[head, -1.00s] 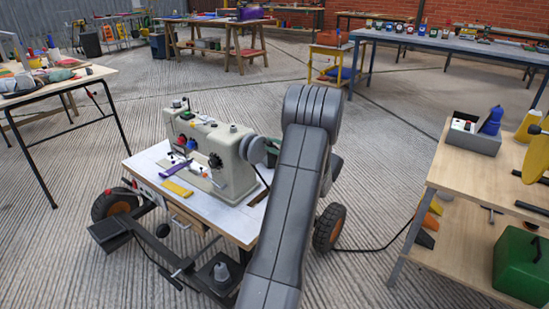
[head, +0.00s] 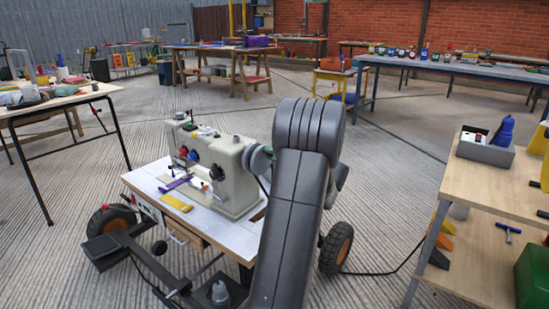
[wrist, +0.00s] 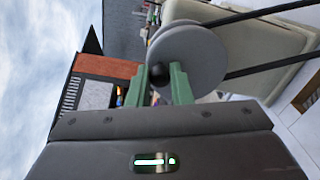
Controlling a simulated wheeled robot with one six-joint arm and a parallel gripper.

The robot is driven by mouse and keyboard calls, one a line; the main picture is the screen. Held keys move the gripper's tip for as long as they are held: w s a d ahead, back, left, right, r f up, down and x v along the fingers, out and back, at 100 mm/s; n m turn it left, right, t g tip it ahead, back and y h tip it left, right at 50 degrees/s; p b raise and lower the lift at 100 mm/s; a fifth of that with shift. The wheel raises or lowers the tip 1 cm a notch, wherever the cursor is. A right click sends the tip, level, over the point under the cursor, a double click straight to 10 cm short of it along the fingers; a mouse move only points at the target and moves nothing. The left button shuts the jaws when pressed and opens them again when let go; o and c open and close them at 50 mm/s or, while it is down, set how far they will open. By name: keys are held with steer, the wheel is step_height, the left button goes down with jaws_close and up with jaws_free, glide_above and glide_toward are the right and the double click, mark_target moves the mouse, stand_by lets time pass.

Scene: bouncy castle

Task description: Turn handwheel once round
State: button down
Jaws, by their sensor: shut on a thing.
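The sewing machine (head: 222,172) is pale grey-green and stands on a white-topped wheeled table (head: 229,236). Its grey round handwheel (head: 258,160) is at the machine's right end, beside my arm. In the wrist view the handwheel (wrist: 196,62) fills the upper middle, with a small dark knob (wrist: 159,75) on its face. My gripper (wrist: 160,68) has green fingers on either side of that knob and is shut on it. In the head view my arm hides the gripper.
A purple piece (head: 174,183) and a yellow piece (head: 176,203) lie on the machine's table. A wooden shelf unit (head: 490,190) stands close on the right. A dark belt (wrist: 265,10) runs beside the handwheel. Ribbed floor is open behind the machine.

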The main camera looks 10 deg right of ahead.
stand_by(0.3)
steer(key=c, duration=1.3)
jaws_free()
steer(key=p+v, duration=0.3)
steer(key=v, duration=1.1)
steer(key=shift+p, duration=0.3)
steer(key=shift+a, duration=0.15)
